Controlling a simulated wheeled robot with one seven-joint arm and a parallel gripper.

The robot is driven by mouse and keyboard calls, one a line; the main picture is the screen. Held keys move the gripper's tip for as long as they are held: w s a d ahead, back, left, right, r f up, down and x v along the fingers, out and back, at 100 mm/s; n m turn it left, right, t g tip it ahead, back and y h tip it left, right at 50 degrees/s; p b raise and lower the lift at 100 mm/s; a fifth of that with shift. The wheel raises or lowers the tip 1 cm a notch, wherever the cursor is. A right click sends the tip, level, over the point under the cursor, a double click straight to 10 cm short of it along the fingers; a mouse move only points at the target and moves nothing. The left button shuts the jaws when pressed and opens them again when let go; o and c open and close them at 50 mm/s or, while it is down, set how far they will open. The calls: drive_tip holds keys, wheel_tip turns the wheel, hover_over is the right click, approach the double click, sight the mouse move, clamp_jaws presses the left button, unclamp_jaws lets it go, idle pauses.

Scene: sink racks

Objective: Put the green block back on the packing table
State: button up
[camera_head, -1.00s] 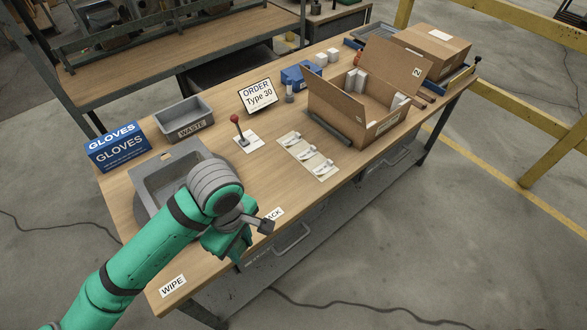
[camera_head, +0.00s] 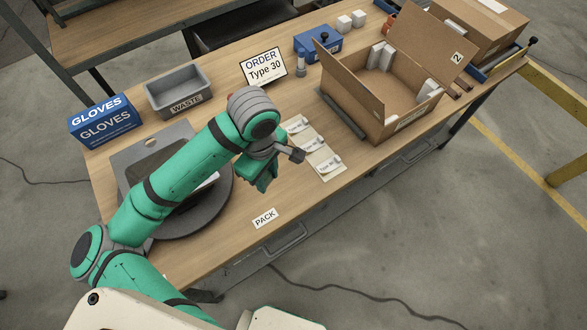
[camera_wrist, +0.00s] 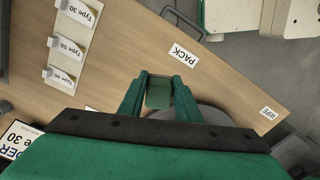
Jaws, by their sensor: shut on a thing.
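My gripper (camera_head: 264,182) is over the front part of the packing table (camera_head: 225,245), just behind the PACK label (camera_head: 264,217). In the wrist view, my gripper (camera_wrist: 158,100) is shut on the green block (camera_wrist: 158,92), which sits between the two green fingers. The block looks held above the wooden tabletop; the exact gap cannot be told. In the head view my arm and gripper hide the block. The PACK label also shows in the wrist view (camera_wrist: 184,54), just beyond the fingers.
An open carton (camera_head: 350,95) stands at the right. Type cards (camera_head: 322,158) lie right of my gripper. A grey tray (camera_head: 120,165) and a dark round surface (camera_head: 218,205) lie under my arm. The waste bin (camera_head: 180,93), gloves box (camera_head: 105,120) and order sign (camera_head: 263,68) stand behind.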

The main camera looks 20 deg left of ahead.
sight(293, 178)
drive_tip(key=w+d+f, duration=0.1)
drive_tip(key=w+f, duration=0.1)
drive_tip(key=w+d+f, duration=0.1)
drive_tip(key=w+f, duration=0.1)
drive_tip(key=w, duration=0.1)
drive_tip(key=w+d+f, duration=0.1)
drive_tip(key=w+f, duration=0.1)
drive_tip(key=shift+w+d+f, duration=0.2)
drive_tip(key=shift+d, duration=0.05)
drive_tip(key=shift+w+d+f, duration=0.2)
drive_tip(key=shift+w+f, duration=0.25)
drive_tip(key=shift+f, duration=0.15)
drive_tip(key=shift+w+f, duration=0.15)
drive_tip(key=shift+f, duration=1.6)
drive_tip(key=shift+f, duration=0.15)
drive_tip(key=o, duration=1.2)
drive_tip(key=shift+w, duration=0.15)
drive_tip(key=shift+d, duration=0.15)
